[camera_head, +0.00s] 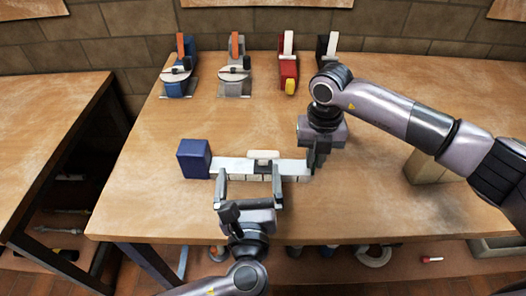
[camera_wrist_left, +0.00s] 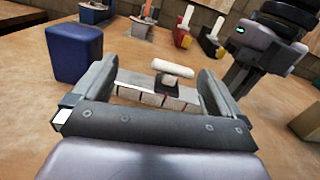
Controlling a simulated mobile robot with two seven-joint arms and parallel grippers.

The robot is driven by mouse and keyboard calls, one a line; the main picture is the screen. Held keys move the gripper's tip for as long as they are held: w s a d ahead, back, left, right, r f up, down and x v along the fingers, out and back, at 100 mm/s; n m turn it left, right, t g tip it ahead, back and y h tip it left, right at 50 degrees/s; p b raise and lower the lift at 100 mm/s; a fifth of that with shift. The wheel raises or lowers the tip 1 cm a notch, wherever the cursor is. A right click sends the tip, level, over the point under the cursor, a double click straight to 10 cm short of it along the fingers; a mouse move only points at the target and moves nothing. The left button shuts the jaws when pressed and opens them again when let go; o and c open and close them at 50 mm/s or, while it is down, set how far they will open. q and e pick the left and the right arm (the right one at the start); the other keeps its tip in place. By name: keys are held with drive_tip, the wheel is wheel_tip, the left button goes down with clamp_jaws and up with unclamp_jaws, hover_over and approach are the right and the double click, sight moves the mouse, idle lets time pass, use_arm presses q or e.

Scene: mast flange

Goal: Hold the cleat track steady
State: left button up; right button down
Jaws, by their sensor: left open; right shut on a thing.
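The cleat track (camera_head: 236,164) is a pale, narrow rail lying left to right on the workbench. A car with a white handle (camera_head: 263,154) sits near its middle. In the left wrist view the track (camera_wrist_left: 135,80) and white handle (camera_wrist_left: 174,68) show between the fingers. My left gripper (camera_head: 250,174) is open at the track's near side, its fingers spread along it with nothing gripped. My right gripper (camera_head: 316,163) is shut at the track's right end; its fingers hide the contact there. A blue block (camera_head: 193,158) stands at the left end, also in the left wrist view (camera_wrist_left: 75,52).
Several clamp-like tools stand along the back: blue (camera_head: 176,86), grey (camera_head: 235,86), red (camera_head: 287,72) and a dark one (camera_head: 327,48). A tan block (camera_head: 427,168) lies right, under my right arm. The bench (camera_head: 150,205) is clear at front left.

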sight(263, 157)
use_arm(q)
drive_tip(key=shift+m+h, duration=0.5)
drive_tip(key=shift+m, duration=0.3)
drive_tip(key=s, duration=0.1)
drive_tip(key=s+d+f, duration=0.1)
drive_tip(key=s, duration=0.1)
drive_tip(key=shift+s+d+f, duration=0.15)
drive_tip(key=shift+d+f, duration=0.1)
drive_tip(key=shift+d, duration=0.15)
drive_tip(key=shift+d+f, duration=0.1)
drive_tip(key=shift+d, duration=0.05)
drive_tip(key=w, duration=0.7)
drive_tip(key=w+d, duration=0.1)
drive_tip(key=w, duration=0.3)
drive_tip(key=shift+w, duration=0.3)
drive_tip(key=shift+d, duration=0.1)
drive_tip(key=c, duration=1.4)
drive_tip(key=shift+s+d, duration=0.15)
drive_tip(key=shift+d, duration=0.9)
drive_tip(key=shift+s+d, duration=0.1)
drive_tip(key=shift+d, duration=0.9)
drive_tip(key=o, duration=1.4)
use_arm(e)
drive_tip(key=shift+a, duration=0.1)
